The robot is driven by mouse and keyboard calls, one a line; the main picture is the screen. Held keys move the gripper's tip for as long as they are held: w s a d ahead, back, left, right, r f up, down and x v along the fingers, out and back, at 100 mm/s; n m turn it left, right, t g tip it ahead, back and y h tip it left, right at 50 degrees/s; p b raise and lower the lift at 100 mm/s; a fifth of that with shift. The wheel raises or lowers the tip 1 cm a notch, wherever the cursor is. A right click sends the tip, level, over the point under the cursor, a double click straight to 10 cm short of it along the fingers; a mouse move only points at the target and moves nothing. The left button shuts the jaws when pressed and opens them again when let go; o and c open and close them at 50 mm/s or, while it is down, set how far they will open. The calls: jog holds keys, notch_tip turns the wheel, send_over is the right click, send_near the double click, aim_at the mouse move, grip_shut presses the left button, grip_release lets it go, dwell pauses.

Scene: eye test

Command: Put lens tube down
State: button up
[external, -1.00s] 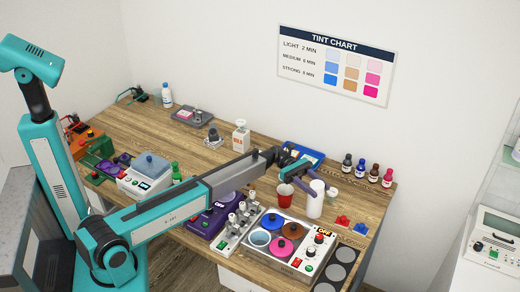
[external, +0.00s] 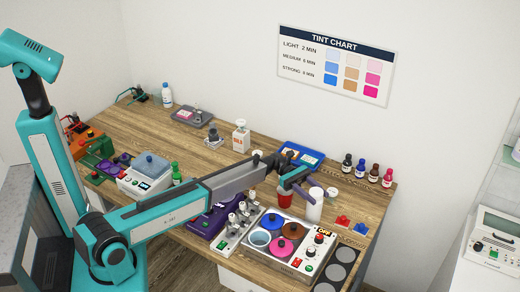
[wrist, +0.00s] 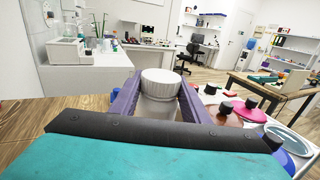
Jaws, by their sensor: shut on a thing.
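The lens tube (external: 315,207) is a white upright cylinder near the right end of the wooden bench. My gripper (external: 306,193) is shut on it, with its purple fingers on both sides. In the wrist view the tube's ribbed white top (wrist: 162,82) stands between the two fingers. Its lower part is hidden by my gripper there. In the external view its bottom is close to the bench top, and I cannot tell whether it touches.
The tint bath (external: 262,256) with several pots is in front. Red and blue small parts (external: 343,221) lie to the right. Several dark bottles (external: 361,167) and a blue tray (external: 302,150) stand behind.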

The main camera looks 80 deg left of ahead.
jog(key=o, duration=1.5)
jog(key=shift+b+v, duration=2.45)
jog(key=shift+v, duration=3.55)
